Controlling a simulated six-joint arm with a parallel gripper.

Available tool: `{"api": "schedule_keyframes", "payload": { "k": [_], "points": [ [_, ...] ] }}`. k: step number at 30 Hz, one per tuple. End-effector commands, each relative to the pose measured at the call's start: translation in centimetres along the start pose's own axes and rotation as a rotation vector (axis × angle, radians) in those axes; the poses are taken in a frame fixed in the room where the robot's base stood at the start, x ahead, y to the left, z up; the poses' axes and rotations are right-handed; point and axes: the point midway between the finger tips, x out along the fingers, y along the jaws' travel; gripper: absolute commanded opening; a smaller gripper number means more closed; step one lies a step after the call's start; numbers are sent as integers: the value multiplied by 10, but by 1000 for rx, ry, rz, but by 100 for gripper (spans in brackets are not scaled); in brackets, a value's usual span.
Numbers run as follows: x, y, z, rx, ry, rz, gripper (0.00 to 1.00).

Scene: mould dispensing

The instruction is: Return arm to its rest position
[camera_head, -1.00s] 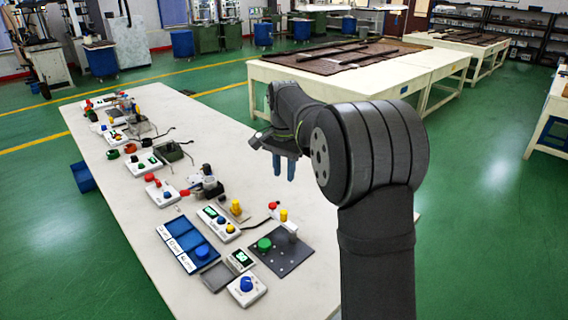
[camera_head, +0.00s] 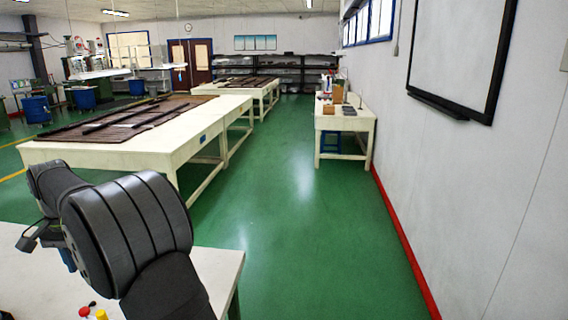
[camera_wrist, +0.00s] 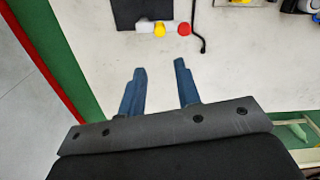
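My gripper (camera_wrist: 160,69) shows in the wrist view with its two blue fingers apart and nothing between them. It is above the white worktable (camera_wrist: 110,45), clear of the items on it. In the head view the gripper (camera_head: 67,258) is at the left edge, partly hidden behind my arm, its blue fingers pointing down.
A dark plate (camera_wrist: 140,10) lies on the worktable at the top of the wrist view. In the head view, a cream table with brown sheets (camera_head: 150,155) stands behind my arm. The green floor (camera_head: 300,240) to the right is open up to a white wall (camera_head: 480,200).

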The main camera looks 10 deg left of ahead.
Motion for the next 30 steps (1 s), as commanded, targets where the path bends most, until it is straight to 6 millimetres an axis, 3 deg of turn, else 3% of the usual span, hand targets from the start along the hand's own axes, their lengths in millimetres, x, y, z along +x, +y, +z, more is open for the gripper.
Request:
{"api": "schedule_keyframes", "payload": {
  "k": [21, 30],
  "points": [
    [135, 0, 1, -1, -4, 3, 30],
    [164, 0, 1, -1, -2, 2, 30]
  ]
}}
